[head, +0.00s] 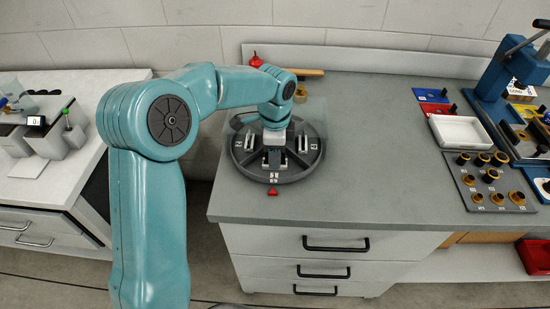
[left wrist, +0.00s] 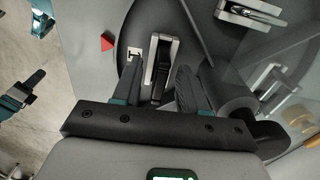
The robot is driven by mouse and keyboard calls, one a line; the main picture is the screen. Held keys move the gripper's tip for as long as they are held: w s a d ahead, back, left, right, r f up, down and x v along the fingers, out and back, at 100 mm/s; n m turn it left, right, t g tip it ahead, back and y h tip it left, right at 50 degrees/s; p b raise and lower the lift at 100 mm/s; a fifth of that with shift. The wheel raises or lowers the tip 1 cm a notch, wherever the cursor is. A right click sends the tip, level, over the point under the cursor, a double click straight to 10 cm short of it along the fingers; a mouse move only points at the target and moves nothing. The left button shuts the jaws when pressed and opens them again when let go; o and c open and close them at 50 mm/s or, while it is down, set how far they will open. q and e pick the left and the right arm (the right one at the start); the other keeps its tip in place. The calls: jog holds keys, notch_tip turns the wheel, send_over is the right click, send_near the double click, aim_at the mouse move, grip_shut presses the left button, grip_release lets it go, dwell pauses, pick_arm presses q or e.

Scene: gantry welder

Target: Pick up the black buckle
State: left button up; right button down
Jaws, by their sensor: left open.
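My left gripper (head: 274,160) reaches down over the round dark grey turntable (head: 240,166), near its front side. In the left wrist view the open fingers (left wrist: 159,65) stand on either side of a narrow piece with a silver-grey frame and a black middle (left wrist: 161,70), which may be the black buckle. I cannot tell whether the fingers touch it. Other silver pieces sit in the turntable's compartments, one at left (head: 249,143) and one at right (head: 302,144). My right gripper is not in view.
A transparent curved guard (head: 314,108) stands at the turntable's back right. A red triangular marker (head: 272,191) lies at its front. At right are a white tray (head: 460,131), a rack of round parts (head: 488,184) and a blue press (head: 495,75). The middle of the grey bench is clear.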

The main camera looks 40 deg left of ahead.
pick_arm(q)
jog(key=shift+f, duration=0.1)
grip_shut()
